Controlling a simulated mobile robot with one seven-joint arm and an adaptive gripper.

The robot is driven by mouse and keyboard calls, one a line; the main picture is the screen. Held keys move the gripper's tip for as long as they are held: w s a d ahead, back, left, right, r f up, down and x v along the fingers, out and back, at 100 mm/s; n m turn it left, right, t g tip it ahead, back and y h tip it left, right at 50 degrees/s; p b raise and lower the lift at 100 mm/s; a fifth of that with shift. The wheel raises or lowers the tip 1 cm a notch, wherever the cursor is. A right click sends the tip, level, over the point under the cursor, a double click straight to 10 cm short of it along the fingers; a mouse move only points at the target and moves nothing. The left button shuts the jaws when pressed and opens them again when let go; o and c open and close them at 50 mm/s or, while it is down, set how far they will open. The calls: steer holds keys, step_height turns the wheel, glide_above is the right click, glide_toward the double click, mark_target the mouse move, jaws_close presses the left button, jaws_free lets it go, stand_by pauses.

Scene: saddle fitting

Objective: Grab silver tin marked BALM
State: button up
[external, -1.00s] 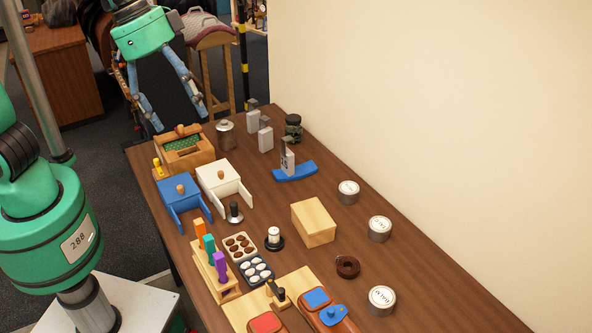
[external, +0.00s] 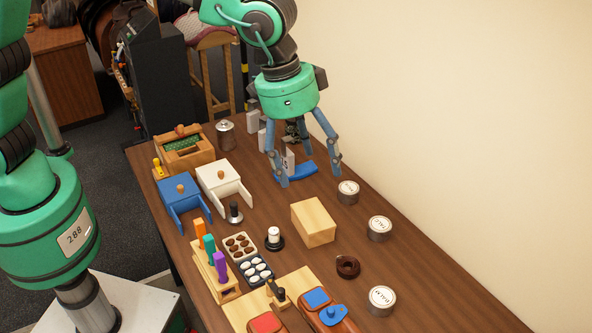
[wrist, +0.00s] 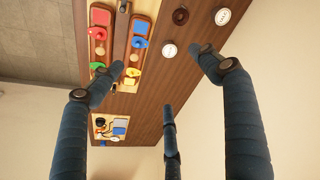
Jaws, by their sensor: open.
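Three round silver tins with white labelled lids stand along the right side of the table: a far tin (external: 348,192), a middle tin (external: 380,229) and a near tin (external: 382,300). The lettering is too small to read surely, so I cannot tell which is marked BALM. My gripper (external: 311,174) is open and empty, fingers pointing down, above the table to the left of the far tin and beyond it. In the wrist view, two silver tins show, one at the top (wrist: 222,16) and one lower (wrist: 169,50), beyond my spread fingers (wrist: 160,62).
A blue curved piece (external: 300,173) lies under my gripper, partly hidden. A wooden block (external: 313,222) and a brown ring (external: 347,267) lie left of the tins. A white box (external: 222,178) and blue box (external: 180,190) stand farther left. The wall rises at right.

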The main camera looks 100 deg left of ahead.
steer(key=w+f+p, duration=0.2)
steer(key=w+f, duration=1)
steer(key=n+g+p, duration=0.1)
steer(key=n+g, duration=0.1)
glide_above(378, 291)
steer(key=s+d, duration=0.1)
step_height(378, 291, down, 15)
steer(key=shift+s+m, duration=0.1)
steer(key=shift+m, duration=0.2)
steer(key=f, duration=0.5)
steer(key=w+f, duration=0.1)
steer(key=f, duration=0.2)
steer(key=shift+a+f, duration=0.15)
steer(key=shift+a, duration=0.05)
steer(key=shift+f, duration=0.1)
steer(key=shift+a+f, duration=0.15)
steer(key=shift+f, duration=0.5)
steer(key=shift+a+f, duration=0.15)
steer(key=shift+f, duration=0.5)
steer(key=shift+w+f+p, duration=0.2)
steer(key=shift+f+p, duration=0.1)
steer(key=shift+f, duration=0.9)
